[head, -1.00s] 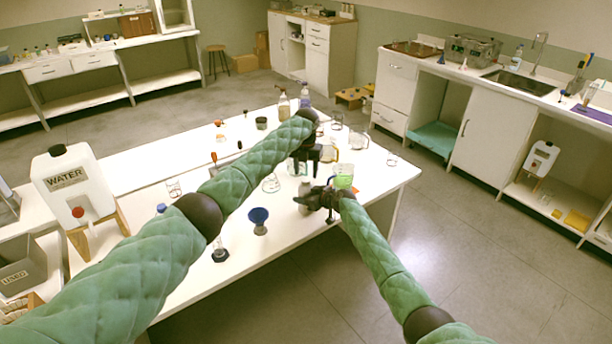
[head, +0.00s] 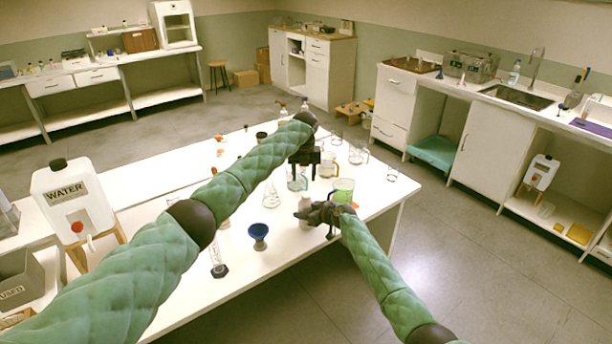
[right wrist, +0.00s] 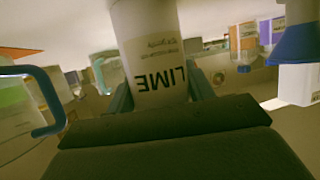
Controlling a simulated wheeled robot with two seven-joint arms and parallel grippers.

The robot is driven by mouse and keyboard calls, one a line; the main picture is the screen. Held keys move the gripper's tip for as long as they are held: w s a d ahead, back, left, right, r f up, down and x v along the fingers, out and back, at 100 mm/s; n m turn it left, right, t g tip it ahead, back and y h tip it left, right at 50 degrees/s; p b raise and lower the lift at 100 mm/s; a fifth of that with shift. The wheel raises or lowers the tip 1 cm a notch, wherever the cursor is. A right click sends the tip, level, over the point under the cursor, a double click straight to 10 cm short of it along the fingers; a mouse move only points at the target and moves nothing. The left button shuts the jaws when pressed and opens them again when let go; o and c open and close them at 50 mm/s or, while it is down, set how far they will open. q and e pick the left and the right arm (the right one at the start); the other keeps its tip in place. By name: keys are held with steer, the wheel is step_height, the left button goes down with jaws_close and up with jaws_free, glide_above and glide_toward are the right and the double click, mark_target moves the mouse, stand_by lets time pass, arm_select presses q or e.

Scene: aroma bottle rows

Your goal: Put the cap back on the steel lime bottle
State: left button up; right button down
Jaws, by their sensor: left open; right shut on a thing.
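The lime bottle (right wrist: 150,45), with a white label reading LIME, is between the fingers of my right gripper (right wrist: 160,95) in the right wrist view. In the head view my right gripper (head: 322,213) is shut on the bottle (head: 305,205), which it mostly hides. The bottle's top is out of the wrist frame, and I cannot make out its cap. My left gripper (head: 304,160) is open, pointing down above the table, behind and above the right one. Its fingertips are small, and I see nothing held in it.
A beaker of green liquid (head: 343,190) stands close to my right gripper. A blue funnel (head: 258,234) stands nearer the front edge of the white table (head: 290,262). Glassware, including a conical flask (head: 271,196), stands around. A blue-handled vessel (right wrist: 45,110) is beside the bottle.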

arm_select(q)
steer(key=n, duration=0.4)
steer(key=shift+r, duration=0.1)
steer(key=n, duration=0.5)
steer(key=shift+s+d+n, duration=0.1)
steer(key=shift+s+n, duration=0.05)
steer(key=shift+n, duration=0.25)
steer(key=n, duration=0.5)
steer(key=shift+s+d, duration=0.1)
steer(key=n, duration=0.4)
steer(key=shift+r+n, duration=0.1)
steer(key=shift+n, duration=0.2)
steer(key=n, duration=0.5)
steer(key=shift+s+d+n, duration=0.15)
steer(key=shift+n, duration=0.25)
steer(key=n, duration=1.3)
